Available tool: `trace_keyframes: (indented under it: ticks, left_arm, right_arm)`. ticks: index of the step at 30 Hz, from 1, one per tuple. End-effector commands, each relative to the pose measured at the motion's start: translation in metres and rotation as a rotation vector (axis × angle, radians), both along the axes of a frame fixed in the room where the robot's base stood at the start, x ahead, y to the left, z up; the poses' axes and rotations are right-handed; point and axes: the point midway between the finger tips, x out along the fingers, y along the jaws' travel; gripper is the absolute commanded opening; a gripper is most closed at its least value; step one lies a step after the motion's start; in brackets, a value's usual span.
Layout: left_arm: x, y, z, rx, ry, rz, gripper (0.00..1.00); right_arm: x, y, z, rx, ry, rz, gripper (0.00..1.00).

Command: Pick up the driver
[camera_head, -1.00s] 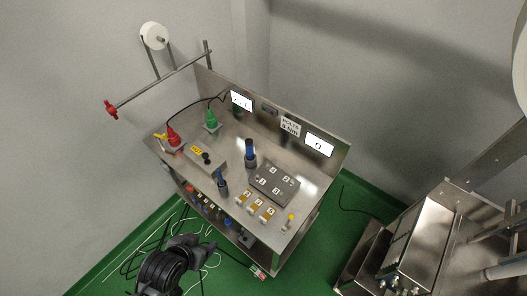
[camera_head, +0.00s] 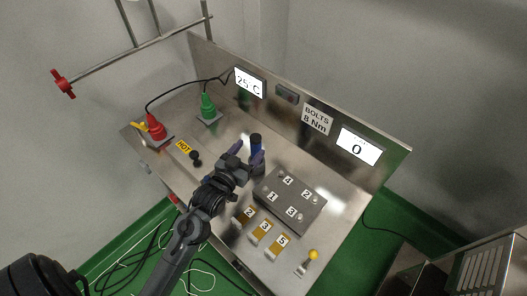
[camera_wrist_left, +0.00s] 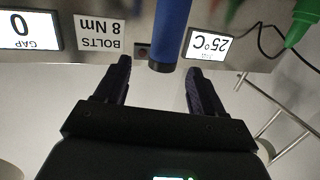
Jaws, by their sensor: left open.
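The driver, a blue and black upright cylinder (camera_head: 256,142), stands on the steel bench top, left of the numbered plate. It also shows in the left wrist view as a blue shaft with a black end (camera_wrist_left: 172,30). My left gripper (camera_head: 248,154) is open right beside it, with its fingers pointing at it. In the left wrist view the black end shows between the two fingertips (camera_wrist_left: 157,72), nearer the right one. I cannot tell whether they touch. My right gripper is not in view.
A grey plate numbered 1 to 4 (camera_head: 290,200) lies right of the driver, with yellow numbered blocks (camera_head: 264,232) in front. Red (camera_head: 156,128) and green (camera_head: 208,107) cone-shaped tools stand at left. The back panel (camera_head: 397,163) carries displays.

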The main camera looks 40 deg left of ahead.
Motion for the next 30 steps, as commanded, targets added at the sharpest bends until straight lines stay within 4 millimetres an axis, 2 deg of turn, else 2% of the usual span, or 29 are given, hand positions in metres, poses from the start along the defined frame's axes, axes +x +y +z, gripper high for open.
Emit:
trace_keyframes:
  ticks: [1, 7, 20, 30]
  left_arm:
    - [0.002, 0.002, -0.010, -0.001, -0.017, 0.004, 0.69]
    - [0.006, 0.009, -0.018, 0.004, -0.077, 0.020, 0.69]
    - [0.035, 0.016, -0.016, 0.005, -0.099, 0.025, 0.69]
    - [0.074, 0.022, -0.016, 0.005, -0.099, 0.025, 0.69]
  right_arm:
    - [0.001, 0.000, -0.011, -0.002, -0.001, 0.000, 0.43]
    - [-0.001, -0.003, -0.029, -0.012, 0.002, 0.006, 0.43]
    - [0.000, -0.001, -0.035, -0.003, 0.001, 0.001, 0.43]
    - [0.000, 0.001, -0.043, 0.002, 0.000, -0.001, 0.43]
